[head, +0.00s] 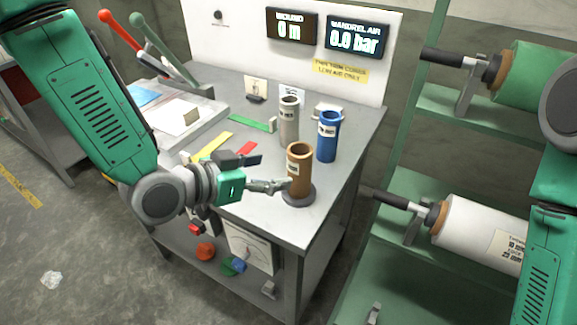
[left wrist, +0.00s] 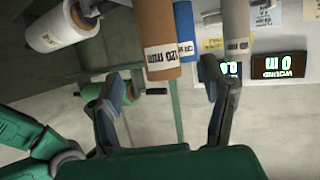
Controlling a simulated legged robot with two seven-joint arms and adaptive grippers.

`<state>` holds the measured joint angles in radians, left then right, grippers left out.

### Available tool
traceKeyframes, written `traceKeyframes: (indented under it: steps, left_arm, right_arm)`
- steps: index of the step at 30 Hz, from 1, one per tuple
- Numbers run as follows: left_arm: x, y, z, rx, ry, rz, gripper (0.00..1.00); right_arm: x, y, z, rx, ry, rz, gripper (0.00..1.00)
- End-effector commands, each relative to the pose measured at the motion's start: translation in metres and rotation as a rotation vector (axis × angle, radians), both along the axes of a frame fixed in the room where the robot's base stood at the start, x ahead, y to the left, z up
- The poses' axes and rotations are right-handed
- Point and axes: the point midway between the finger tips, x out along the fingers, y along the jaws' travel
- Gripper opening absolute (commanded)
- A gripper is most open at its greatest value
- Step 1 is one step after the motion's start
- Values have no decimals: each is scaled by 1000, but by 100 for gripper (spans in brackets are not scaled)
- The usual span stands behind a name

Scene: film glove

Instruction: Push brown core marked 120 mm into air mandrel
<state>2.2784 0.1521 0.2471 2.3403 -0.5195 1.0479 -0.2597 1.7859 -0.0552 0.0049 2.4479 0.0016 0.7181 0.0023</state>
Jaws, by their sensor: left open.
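The brown core (head: 299,172) stands upright on a dark round base (head: 310,195) near the table's right front edge. Its white label reads 120 mm in the left wrist view (left wrist: 160,45). My left gripper (head: 275,186) is open, just left of the core's lower part. In the left wrist view the core lies beyond and between the spread fingers (left wrist: 165,83); I cannot tell whether they touch it. I cannot tell which part is the air mandrel. A display (head: 354,37) headed mandrel air reads 0.0 bar. My right gripper is out of view.
A blue core (head: 327,140) and a grey core (head: 289,125) stand close behind the brown one. A green rack (head: 425,240) at the right holds a white roll (head: 475,230) and a green roll (head: 530,75), with dark bars sticking out. Red and green levers stand at the back left.

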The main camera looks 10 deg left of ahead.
Motion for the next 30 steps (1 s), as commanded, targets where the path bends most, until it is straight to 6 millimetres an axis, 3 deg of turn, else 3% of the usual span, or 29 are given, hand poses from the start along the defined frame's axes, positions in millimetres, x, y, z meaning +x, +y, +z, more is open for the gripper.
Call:
traceKeyframes:
  steps: [7,23,26,29,30]
  left_arm:
    - [-20,17,10,-1,2,1,66]
    - [-22,19,11,0,1,0,66]
    - [-25,22,-1,10,33,11,66]
    - [-36,31,-38,41,130,49,66]
    - [-44,38,-58,59,189,73,66]
  right_arm:
    - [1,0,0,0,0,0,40]
    - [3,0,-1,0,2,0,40]
    - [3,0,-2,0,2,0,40]
    - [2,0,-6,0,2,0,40]
    - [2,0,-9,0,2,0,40]
